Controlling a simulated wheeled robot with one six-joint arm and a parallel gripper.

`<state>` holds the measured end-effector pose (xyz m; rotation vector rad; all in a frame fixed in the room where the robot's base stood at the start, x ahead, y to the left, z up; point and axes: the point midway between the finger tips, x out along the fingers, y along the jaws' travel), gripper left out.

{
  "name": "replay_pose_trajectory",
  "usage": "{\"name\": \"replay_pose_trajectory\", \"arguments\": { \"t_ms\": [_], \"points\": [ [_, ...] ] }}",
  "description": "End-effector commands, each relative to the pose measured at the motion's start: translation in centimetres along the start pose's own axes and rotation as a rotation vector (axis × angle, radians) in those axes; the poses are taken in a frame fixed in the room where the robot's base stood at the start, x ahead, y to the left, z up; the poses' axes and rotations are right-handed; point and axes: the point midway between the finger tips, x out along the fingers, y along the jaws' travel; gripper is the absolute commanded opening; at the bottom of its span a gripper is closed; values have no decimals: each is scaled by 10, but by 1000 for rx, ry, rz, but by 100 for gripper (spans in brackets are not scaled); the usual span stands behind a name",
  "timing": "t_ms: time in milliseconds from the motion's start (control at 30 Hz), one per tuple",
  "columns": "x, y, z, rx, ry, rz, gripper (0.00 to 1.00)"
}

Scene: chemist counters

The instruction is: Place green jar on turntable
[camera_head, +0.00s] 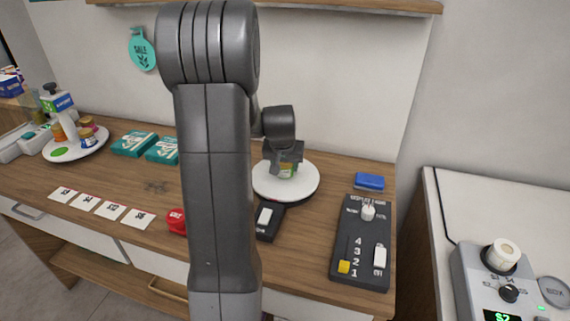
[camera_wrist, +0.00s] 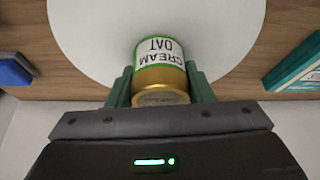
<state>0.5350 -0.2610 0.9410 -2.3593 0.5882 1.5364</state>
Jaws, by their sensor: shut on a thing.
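The green jar (camera_wrist: 160,68) has a gold lid and a white label reading "OAT CREAM" with green edges. My gripper (camera_wrist: 160,88) is shut on it, with one finger on each side. In the head view the jar (camera_head: 287,171) shows below my gripper (camera_head: 286,160), over the white round turntable (camera_head: 304,187). The turntable also fills the background of the wrist view (camera_wrist: 90,40). I cannot tell whether the jar's base touches the turntable. My arm hides part of the counter left of the turntable.
A black switch box (camera_head: 269,222) stands in front of the turntable. A control panel (camera_head: 350,245) and a blue block (camera_head: 369,181) are to the right. Teal boxes (camera_head: 134,143) and another round stand with jars (camera_head: 75,150) are left. White number cards (camera_head: 100,206) and a red object (camera_head: 176,221) lie in front.

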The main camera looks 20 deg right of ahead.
Motion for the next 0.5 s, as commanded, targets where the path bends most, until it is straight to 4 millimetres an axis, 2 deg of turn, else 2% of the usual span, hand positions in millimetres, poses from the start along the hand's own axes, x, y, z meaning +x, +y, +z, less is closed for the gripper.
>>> {"name": "replay_pose_trajectory", "arguments": {
  "t_ms": [267,300,400,500],
  "points": [
    [4,0,1,0,1,0,23],
    [2,0,1,0,1,0,53],
    [2,0,1,0,0,0,69],
    [2,0,1,0,0,0,69]
  ]
}}
